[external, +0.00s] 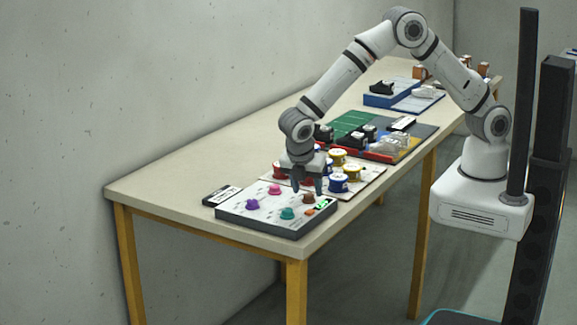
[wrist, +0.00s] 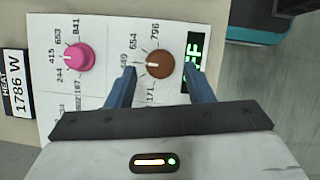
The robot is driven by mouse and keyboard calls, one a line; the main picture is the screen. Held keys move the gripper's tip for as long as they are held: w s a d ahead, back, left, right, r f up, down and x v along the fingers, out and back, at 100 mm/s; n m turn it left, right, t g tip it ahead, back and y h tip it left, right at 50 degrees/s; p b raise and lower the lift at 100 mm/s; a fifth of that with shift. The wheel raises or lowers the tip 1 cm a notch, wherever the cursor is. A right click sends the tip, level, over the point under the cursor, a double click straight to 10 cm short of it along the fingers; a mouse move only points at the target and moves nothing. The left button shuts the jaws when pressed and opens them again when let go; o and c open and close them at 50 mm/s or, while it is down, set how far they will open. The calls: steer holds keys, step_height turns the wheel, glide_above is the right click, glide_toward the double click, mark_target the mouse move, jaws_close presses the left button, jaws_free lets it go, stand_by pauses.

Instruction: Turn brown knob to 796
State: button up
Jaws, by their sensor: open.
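The brown knob (wrist: 163,66) is round and sits on the control panel, with a white pointer mark at its left side in the wrist view. The mark points left, toward the label that looks like 449. The label 796 (wrist: 155,33) is printed above the knob, and 654 is at its upper left. My gripper (wrist: 160,72) is open, with its two blue fingers on either side of the knob, apart from each other; I cannot tell whether they touch it. In the external view my gripper (external: 309,188) is low over the panel, near the brown knob (external: 308,198).
A pink knob (wrist: 79,58) is left of the brown one, and a green display (wrist: 194,62) is at its right, partly hidden. Purple (external: 252,204) and teal (external: 288,213) knobs share the panel (external: 240,219). Several spools (external: 338,183) stand close behind.

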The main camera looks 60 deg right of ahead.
steer(key=shift+d+f, duration=0.25)
steer(key=shift+f, duration=0.25)
steer(key=c, duration=1)
